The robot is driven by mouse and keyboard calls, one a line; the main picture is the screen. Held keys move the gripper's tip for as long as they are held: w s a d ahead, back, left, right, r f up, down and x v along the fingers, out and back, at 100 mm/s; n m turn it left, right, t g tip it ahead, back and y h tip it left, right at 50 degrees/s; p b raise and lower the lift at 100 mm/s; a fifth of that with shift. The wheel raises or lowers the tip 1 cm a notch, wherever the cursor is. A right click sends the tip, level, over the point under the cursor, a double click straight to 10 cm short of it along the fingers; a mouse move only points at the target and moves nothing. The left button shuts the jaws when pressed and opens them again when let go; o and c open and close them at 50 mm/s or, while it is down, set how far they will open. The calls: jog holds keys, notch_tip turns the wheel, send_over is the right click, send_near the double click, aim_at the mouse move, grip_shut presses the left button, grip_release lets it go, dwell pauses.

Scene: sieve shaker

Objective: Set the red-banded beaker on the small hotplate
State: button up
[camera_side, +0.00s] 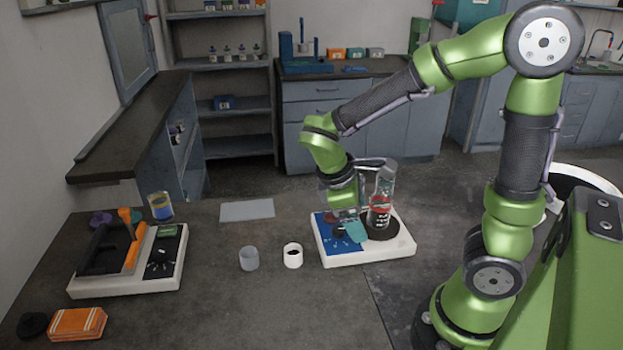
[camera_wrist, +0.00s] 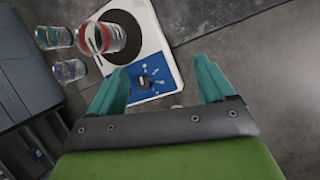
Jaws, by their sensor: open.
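The red-banded beaker (camera_side: 380,212) is clear glass and looks upright on the dark round plate of the small white hotplate (camera_side: 392,251). In the wrist view the beaker (camera_wrist: 104,38) overlaps the left part of the dark disc on the hotplate (camera_wrist: 166,62). My gripper (camera_side: 349,229) is over the hotplate's blue control panel, left of the beaker in the side view. In the wrist view the teal fingers of my gripper (camera_wrist: 162,82) are spread wide with nothing between them. They are apart from the beaker.
Two more glass vessels (camera_wrist: 50,37) (camera_wrist: 69,69) stand beside the beaker in the wrist view. A grey cup (camera_side: 249,259) and a white cup (camera_side: 293,256) stand left of the hotplate. A second white device (camera_side: 130,284) and orange block (camera_side: 77,324) are at the left.

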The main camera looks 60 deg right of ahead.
jog(key=s+a+r+m+t+y, duration=0.1)
jog(key=a+r+m+t+y, duration=0.5)
jog(key=r+m+t, duration=0.3)
jog(key=shift+s+a+r+m, duration=0.15)
jog(key=shift+a+r+m, duration=0.35)
jog(key=shift+a+r, duration=0.2)
jog(key=shift+c, duration=0.3)
